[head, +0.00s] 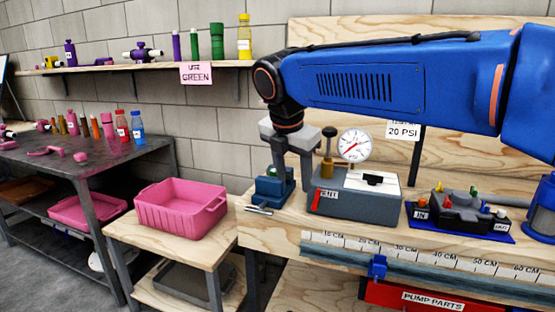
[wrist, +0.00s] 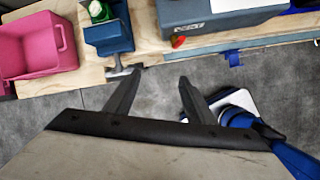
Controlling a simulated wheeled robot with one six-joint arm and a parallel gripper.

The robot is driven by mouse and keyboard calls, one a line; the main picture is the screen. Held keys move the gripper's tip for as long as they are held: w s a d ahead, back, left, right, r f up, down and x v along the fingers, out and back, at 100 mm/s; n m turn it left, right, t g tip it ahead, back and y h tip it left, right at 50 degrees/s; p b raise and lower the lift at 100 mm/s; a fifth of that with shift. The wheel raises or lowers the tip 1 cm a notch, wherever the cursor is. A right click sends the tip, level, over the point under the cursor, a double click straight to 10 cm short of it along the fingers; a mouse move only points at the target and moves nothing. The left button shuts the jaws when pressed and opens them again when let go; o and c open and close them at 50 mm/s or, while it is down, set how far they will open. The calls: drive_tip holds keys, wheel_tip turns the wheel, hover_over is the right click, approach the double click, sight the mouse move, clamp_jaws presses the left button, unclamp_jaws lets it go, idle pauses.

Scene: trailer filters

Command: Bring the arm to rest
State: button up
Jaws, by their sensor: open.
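My blue arm (head: 370,85) reaches in from the right over the workbench (head: 390,215) in the head view. My gripper (head: 291,175) hangs at its end with the fingers pointing down. In the head view it appears beside the blue vise (head: 270,190). In the wrist view the gripper (wrist: 158,85) has its two fingers apart, with only grey floor between them and nothing held. The blue vise (wrist: 108,38) shows there past the fingers, with a green-capped item (wrist: 100,11) in it. Whether a finger touches anything is unclear.
The grey gauge box (head: 355,195) stands right of the gripper, with a black valve block (head: 465,212) farther right. A pink bin (head: 180,207) sits on a lower table at left. A wall shelf (head: 120,67) holds several bottles and filters.

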drive_tip(key=s+d+f+m+y, duration=0.1)
drive_tip(key=s+d+f+m, duration=0.5)
drive_tip(key=s+d+m, duration=0.35)
drive_tip(key=s+d+f+m, duration=0.65)
drive_tip(key=d+m, duration=0.35)
drive_tip(key=d, duration=0.2)
drive_tip(key=s+d+f+m, duration=0.3)
drive_tip(key=s+f+m, duration=0.5)
drive_tip(key=shift+s+d+f+m+t, duration=0.15)
drive_tip(key=shift+d+m+t, duration=0.2)
drive_tip(key=shift+t, duration=0.05)
